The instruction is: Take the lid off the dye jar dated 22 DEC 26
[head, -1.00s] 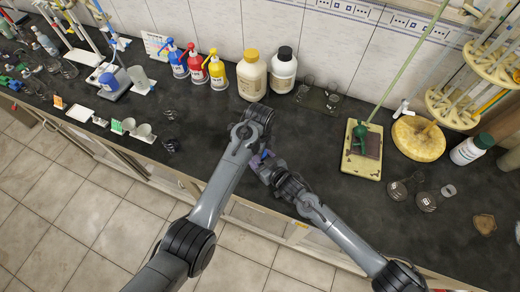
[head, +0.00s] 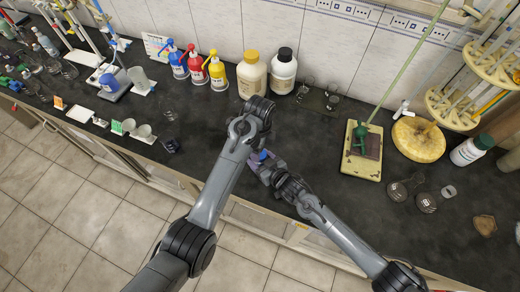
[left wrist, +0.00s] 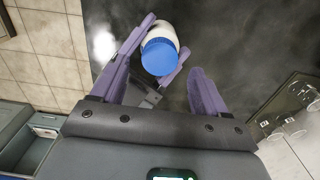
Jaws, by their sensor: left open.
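A white jar with a blue lid (left wrist: 160,56) shows in the left wrist view, lid towards the camera. No date can be read on it. My right gripper (head: 264,164) has purple fingers on either side of the jar and appears to hold it near the bench's front edge. A bit of the blue lid (head: 262,155) shows in the head view. My left gripper (left wrist: 168,54) is open, with its two purple fingers apart and the lid in line between them; contact cannot be told. In the head view my left arm hides its fingers.
Behind the arms stand a yellow-capped bottle (head: 252,76), a black-capped bottle (head: 283,72) and blue, red and yellow wash bottles (head: 217,72). A stand with a yellowish base (head: 361,165) is to the right. The dark bench between is mostly clear.

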